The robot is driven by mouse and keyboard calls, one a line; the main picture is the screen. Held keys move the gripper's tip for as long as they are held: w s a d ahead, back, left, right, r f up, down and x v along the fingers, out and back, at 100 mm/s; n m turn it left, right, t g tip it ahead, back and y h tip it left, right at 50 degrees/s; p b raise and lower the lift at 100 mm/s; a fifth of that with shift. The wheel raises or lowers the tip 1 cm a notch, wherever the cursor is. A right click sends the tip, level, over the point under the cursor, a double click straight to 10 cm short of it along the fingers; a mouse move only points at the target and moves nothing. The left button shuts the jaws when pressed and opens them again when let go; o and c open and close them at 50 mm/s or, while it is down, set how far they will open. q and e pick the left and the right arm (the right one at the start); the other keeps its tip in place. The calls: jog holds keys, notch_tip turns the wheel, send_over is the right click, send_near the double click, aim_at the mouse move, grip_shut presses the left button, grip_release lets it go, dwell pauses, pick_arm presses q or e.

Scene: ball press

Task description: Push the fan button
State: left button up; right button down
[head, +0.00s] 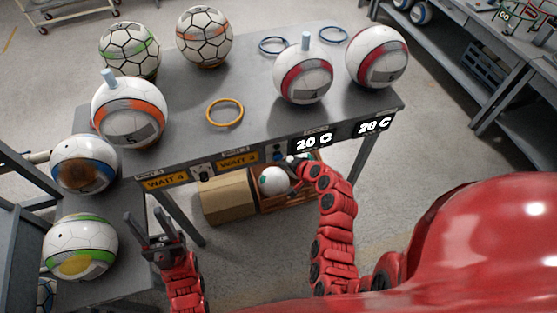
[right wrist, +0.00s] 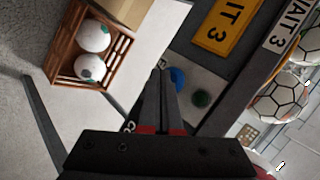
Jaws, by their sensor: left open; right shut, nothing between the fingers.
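A blue button (right wrist: 177,79) and a dark green button (right wrist: 201,99) sit on a light panel on the table's front edge in the right wrist view. I cannot tell which one is the fan button, as no label for it is readable. My right gripper (right wrist: 160,73) is shut and empty, with its tips just beside the blue button in the picture; contact cannot be told. In the head view my right gripper (head: 291,160) is at the table's front edge, partly covering that panel. My left gripper (head: 148,228) is open and empty, below the left WAIT sign.
The grey table (head: 190,105) carries several balls, a yellow ring (head: 224,112) and two blue rings. Yellow WAIT signs (head: 238,160) and black 20 C displays (head: 313,142) line its front. A cardboard box (head: 226,198) and a wooden crate (right wrist: 60,52) with balls stand below.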

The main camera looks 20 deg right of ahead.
jog(key=s+b, duration=0.1)
jog(key=s, duration=0.4)
jog(key=shift+s+d, duration=0.1)
jog(key=shift+s, duration=0.3)
